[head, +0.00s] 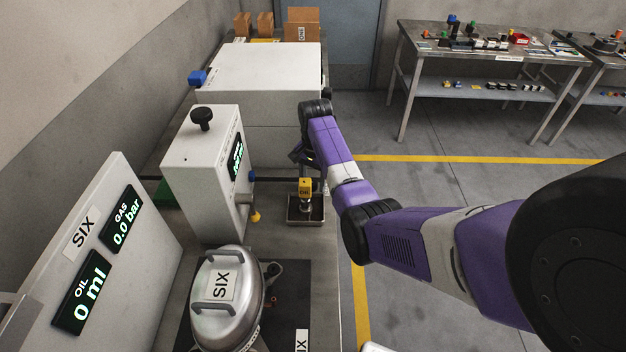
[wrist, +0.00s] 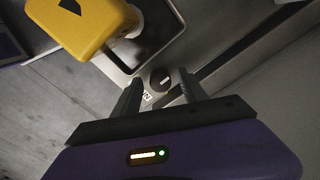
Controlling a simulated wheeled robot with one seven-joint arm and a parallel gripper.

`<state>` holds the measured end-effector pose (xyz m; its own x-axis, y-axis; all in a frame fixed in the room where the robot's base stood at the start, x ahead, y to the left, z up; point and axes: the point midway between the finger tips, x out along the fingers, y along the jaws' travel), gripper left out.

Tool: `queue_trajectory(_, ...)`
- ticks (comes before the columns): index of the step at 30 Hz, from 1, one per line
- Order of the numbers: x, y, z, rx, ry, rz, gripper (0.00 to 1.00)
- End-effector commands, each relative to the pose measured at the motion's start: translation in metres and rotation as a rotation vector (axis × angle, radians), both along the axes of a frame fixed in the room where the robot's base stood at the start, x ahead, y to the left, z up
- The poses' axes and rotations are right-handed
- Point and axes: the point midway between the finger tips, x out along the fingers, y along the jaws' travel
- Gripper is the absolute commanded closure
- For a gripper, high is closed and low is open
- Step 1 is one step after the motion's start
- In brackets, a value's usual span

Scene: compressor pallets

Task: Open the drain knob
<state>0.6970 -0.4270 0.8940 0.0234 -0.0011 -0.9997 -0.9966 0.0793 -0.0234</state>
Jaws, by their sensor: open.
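A small round dark knob (wrist: 162,79) with a light mark shows in the wrist view, beside a partly hidden printed label (wrist: 147,98). I take it for the drain knob; I cannot make it out in the head view. My gripper (wrist: 161,84) is open, its two dark fingers either side of the knob in the picture. I cannot tell whether they touch it. In the head view my gripper (head: 304,157) is by the front of the white cabinet (head: 262,115). A yellow block (wrist: 85,24) is large at the upper left of the wrist view.
The yellow block (head: 305,187) stands over a small metal tray (head: 305,217) near the bench edge. A white unit with a black knob (head: 201,117) and a silver tank (head: 226,290) labelled SIX stand left. The floor right of the bench is open.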

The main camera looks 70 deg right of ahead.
Motion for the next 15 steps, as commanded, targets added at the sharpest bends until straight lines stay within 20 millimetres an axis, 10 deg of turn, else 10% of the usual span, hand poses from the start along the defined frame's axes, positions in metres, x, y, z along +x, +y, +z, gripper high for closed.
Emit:
queue_trajectory(5, 0.0001, -0.0001, -0.0001, 0.0, 0.0, 0.0, 0.5)
queue_trajectory(13, 0.0002, -0.0002, 0.0003, -0.001, 0.0, 0.0, 1.0)
queue_trajectory(15, 0.0001, -0.0002, 0.0003, -0.001, 0.0, 0.0, 1.0)
